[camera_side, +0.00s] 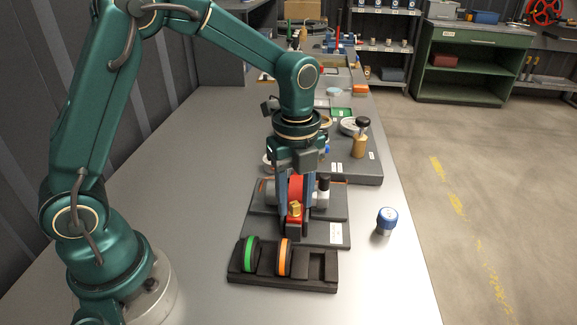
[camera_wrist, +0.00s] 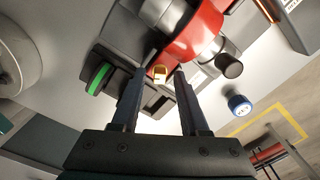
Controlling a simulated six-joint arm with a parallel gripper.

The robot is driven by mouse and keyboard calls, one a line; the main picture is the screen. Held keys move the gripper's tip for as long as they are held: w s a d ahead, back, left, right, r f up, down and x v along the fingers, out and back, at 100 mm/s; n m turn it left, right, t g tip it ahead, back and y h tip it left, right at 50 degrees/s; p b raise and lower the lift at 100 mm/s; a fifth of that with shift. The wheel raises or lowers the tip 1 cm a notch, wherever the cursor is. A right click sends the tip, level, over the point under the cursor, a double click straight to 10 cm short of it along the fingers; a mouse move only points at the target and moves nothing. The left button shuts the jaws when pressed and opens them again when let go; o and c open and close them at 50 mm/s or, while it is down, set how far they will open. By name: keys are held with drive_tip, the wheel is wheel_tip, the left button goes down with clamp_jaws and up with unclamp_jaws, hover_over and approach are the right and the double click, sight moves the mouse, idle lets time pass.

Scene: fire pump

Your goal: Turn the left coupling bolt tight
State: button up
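The pump (camera_side: 270,190) lies on a dark stepped base, with a red middle part (camera_wrist: 196,38) and grey metal ends. A brass bolt (camera_side: 296,208) sits at the front of the red part; it also shows in the wrist view (camera_wrist: 160,73). It is the only coupling bolt I can make out. My gripper (camera_side: 295,218) points down at the bolt. In the wrist view my gripper (camera_wrist: 164,76) has its two dark fingers apart, with the bolt's head showing between their tips and a gap on each side. A second bolt is not visible.
A black rack (camera_side: 297,283) in front holds a green ring (camera_side: 250,254) and an orange ring (camera_side: 284,257); its right slot looks empty. A blue-capped gauge or knob (camera_side: 386,220) stands to the right. A brass piece with a black knob (camera_side: 360,140) stands behind. The front right bench is clear.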

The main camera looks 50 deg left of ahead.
sight(295, 203)
drive_tip(key=shift+r, duration=0.15)
drive_tip(key=shift+r, duration=2.45)
drive_tip(key=shift+r, duration=0.25)
drive_tip(key=s+a+r+n+t, duration=0.1)
drive_tip(key=s+r+n+t, duration=0.3)
drive_tip(key=r, duration=0.3)
drive_tip(key=s+f+n+t, duration=0.1)
drive_tip(key=s+f+n, duration=0.2)
drive_tip(key=s+n, duration=0.6)
drive_tip(key=n, duration=0.7)
drive_tip(key=shift+a+f+n+t, duration=0.2)
drive_tip(key=shift+a+n+t, duration=0.1)
drive_tip(key=shift+a, duration=0.1)
